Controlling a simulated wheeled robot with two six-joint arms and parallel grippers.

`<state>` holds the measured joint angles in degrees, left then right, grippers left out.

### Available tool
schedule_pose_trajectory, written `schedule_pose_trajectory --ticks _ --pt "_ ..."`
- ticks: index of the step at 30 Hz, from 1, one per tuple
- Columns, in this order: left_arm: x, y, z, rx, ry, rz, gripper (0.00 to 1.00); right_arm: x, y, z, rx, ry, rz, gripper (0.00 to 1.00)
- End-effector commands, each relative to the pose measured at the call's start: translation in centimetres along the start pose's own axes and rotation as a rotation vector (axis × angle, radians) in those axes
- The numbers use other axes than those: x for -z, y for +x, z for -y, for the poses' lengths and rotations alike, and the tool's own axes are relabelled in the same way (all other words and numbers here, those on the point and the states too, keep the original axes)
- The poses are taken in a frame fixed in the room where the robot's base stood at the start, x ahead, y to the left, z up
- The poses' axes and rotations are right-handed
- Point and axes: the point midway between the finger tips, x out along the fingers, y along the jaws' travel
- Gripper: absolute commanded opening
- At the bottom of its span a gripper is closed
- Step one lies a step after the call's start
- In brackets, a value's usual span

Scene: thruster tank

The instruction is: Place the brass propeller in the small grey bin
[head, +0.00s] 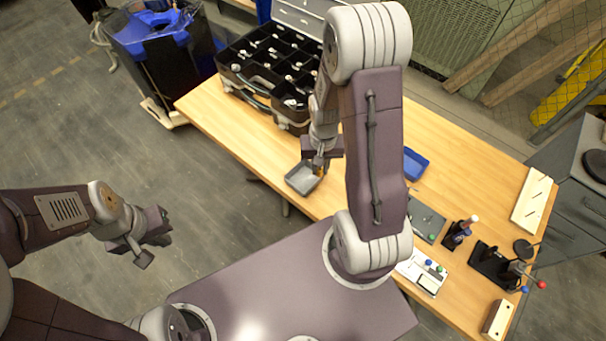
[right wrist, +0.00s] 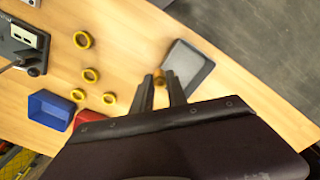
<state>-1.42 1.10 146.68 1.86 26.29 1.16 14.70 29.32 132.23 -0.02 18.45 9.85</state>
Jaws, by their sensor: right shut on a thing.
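The small grey bin (head: 299,182) is on the wooden table near its front edge. It also shows in the right wrist view (right wrist: 191,68). My right gripper (head: 320,171) is above the bin, at its right side in the head view. In the right wrist view its fingers (right wrist: 161,88) are shut on a small brass-coloured piece, the brass propeller (right wrist: 159,77), which is mostly hidden between the fingertips. The propeller overlaps the bin's edge in that view; its height above the bin is unclear. My left gripper (head: 152,248) is open and empty, off the table over the floor.
Several yellow rings (right wrist: 90,75) lie on the table beside a blue bin (right wrist: 50,108) and a red bin (right wrist: 88,117). The blue bin shows in the head view (head: 415,163). A black compartment organizer (head: 268,62) stands at the back left. Tools and fixtures (head: 492,265) occupy the right end.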

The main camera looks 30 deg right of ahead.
Motion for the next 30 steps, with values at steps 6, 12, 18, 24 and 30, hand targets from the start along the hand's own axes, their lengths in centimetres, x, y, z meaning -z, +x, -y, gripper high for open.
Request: schedule_pose_trajectory --ticks 6,12,18,24,30 --pt "0.0 -0.1 0.0 0.0 0.0 0.0 0.0 1.9 2.6 4.0 0.0 -0.002 0.0 0.0" --pt "0.0 -0.1 0.0 0.0 0.0 0.0 0.0 2.2 3.2 4.5 0.0 0.001 0.0 0.0" --pt "0.0 0.0 0.0 0.0 0.0 0.0 0.0 2.2 6.6 4.5 -0.001 0.001 0.003 0.0" --pt "0.0 0.0 0.0 0.0 0.0 0.0 0.0 2.3 7.0 4.5 0.0 0.001 -0.001 0.0" --pt "0.0 0.3 0.0 0.0 0.0 0.0 0.0 2.2 7.4 4.5 0.0 0.001 0.0 0.0"
